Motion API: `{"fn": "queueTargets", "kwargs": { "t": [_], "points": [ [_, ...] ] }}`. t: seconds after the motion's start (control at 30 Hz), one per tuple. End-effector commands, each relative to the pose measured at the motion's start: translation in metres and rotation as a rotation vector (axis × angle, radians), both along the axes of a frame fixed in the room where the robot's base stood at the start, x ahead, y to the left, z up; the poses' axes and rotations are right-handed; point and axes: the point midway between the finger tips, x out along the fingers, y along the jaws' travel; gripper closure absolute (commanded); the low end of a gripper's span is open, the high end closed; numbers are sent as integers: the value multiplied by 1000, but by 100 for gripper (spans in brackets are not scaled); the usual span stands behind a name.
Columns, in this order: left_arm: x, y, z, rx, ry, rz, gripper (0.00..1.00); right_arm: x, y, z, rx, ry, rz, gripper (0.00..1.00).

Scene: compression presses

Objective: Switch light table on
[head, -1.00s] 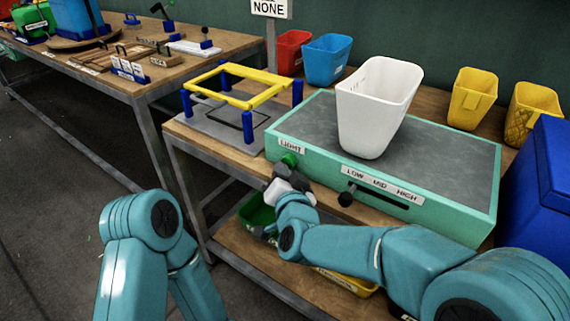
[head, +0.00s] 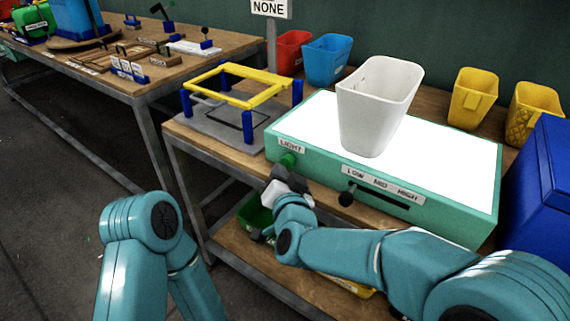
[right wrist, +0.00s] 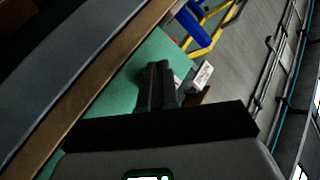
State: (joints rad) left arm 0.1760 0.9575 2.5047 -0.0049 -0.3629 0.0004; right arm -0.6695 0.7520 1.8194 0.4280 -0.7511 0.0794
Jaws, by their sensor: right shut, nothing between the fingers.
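The light table (head: 455,160) is a green box with a bright white glowing top. Its green button (head: 288,160) sits on the front face under the LIGHT label (head: 291,145). My right gripper (head: 280,176) is shut and empty, its tips just below and in front of the button. In the right wrist view the shut fingers (right wrist: 158,82) point at the green front face (right wrist: 125,85) and hide the button. Contact cannot be told. My left arm (head: 145,235) shows at lower left, but its gripper is out of view.
A white bin (head: 375,110) stands on the lit top. A black slider knob (head: 346,198) sticks out under the LOW MID HIGH label (head: 382,185). A yellow frame (head: 240,85) on blue posts stands to the left. A blue box (head: 540,185) is at the right.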

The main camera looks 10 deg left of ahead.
Motion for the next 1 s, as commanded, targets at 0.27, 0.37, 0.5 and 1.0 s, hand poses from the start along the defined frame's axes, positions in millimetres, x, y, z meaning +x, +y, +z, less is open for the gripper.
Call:
{"fn": "queueTargets", "kwargs": {
  "t": [0.27, 0.37, 0.5, 1.0],
  "points": [
    [0, 0, 0, 0, 0, 0, 65, -2, 1, 0, 0, 0, 1, 100],
    [0, 0, -2, 0, 0, 0, 65, -8, 3, 0, 0, -1, 2, 100],
    [0, 0, -5, 0, 0, 0, 65, -22, 8, 0, 0, -1, 3, 100],
    [0, 0, -9, 0, 0, 0, 65, -58, 21, 0, 0, 0, 1, 100]
  ]
}}
